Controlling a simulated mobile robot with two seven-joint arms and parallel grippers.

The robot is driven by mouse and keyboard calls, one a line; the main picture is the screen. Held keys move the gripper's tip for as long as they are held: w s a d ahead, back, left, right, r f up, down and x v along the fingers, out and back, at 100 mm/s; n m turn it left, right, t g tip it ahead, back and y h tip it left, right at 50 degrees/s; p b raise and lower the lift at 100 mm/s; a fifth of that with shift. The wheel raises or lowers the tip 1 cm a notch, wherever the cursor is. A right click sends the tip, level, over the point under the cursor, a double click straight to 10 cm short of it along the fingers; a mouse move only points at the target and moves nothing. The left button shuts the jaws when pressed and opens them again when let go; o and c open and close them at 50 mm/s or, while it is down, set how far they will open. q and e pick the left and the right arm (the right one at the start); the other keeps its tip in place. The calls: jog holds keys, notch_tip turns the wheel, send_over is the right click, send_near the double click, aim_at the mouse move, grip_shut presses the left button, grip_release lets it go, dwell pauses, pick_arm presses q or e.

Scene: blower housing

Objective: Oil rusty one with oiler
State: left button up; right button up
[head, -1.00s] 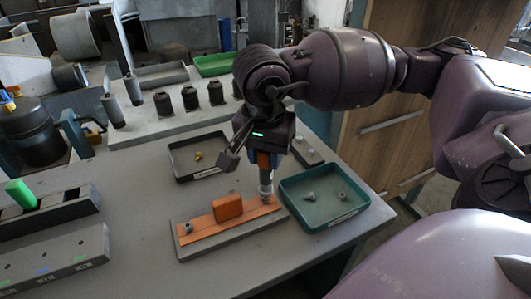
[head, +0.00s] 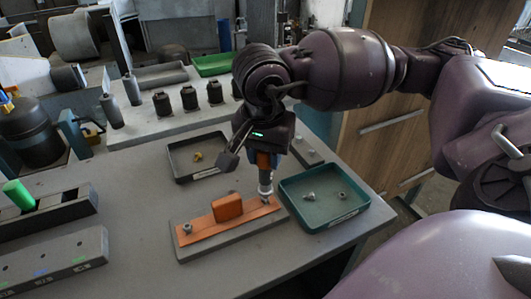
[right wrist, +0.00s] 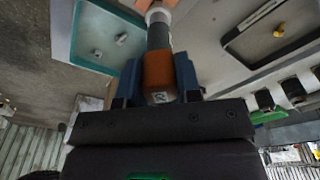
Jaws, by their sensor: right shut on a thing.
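My right gripper (head: 264,160) is shut on an upright tool with an orange band (right wrist: 158,72), a grey shaft and a white collar. I cannot tell whether this tool is the oiler. Its lower end is at the right end of an orange plate (head: 240,217), over or beside a fastener there that is mostly hidden. The plate lies on a grey base and carries an orange block (head: 228,207) in its middle. A grey fastener (head: 187,229) stands at the plate's left end. Rust on either fastener cannot be made out. My left gripper is not in view.
A green tray (head: 361,208) with two small metal parts is right of the plate. A black tray (head: 174,170) with a small yellow part lies behind. A rack with a green cylinder (head: 18,194) is at left. Several dark bottles (head: 190,98) stand at the back.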

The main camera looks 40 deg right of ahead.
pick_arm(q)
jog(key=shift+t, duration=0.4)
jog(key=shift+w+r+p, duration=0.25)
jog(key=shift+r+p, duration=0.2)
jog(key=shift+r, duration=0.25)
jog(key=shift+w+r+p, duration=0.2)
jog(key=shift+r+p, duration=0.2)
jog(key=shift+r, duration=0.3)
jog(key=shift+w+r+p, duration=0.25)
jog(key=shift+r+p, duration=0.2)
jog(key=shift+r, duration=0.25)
pick_arm(e)
jog(key=shift+r, duration=3.5)
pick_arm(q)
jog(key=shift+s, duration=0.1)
pick_arm(e)
jog(key=shift+f, duration=0.15)
